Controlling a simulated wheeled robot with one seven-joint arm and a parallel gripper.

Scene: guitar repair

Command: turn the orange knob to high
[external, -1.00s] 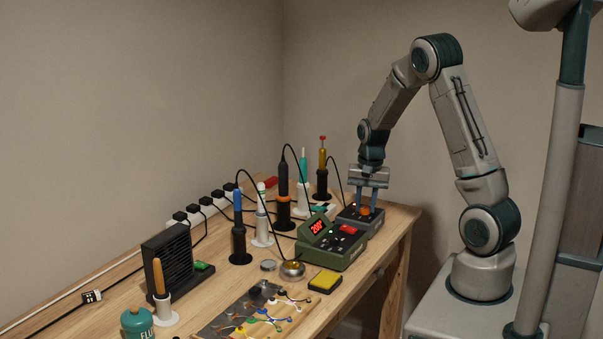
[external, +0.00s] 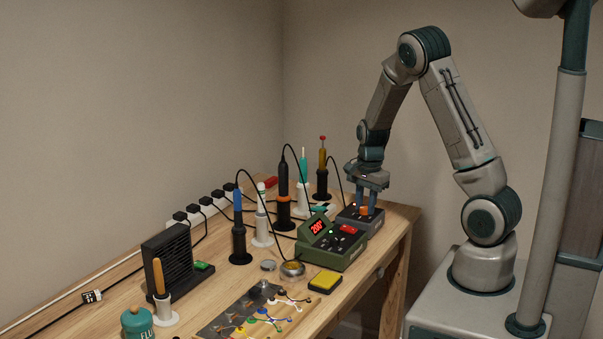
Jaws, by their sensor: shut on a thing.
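The orange knob (external: 365,210) sits on top of a small grey box (external: 349,220) at the right end of the bench. My gripper (external: 367,209) points down over this box, with its blue fingers on either side of the knob and shut on it. The fingers hide part of the knob. The knob's pointer and any low or high marks are too small to read.
A green station (external: 325,252) with a red lit display stands just left of the grey box. Several irons in stands, such as the blue-handled one (external: 239,232), and cables line the back. A yellow sponge (external: 325,281) lies in front. The bench's right edge is close.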

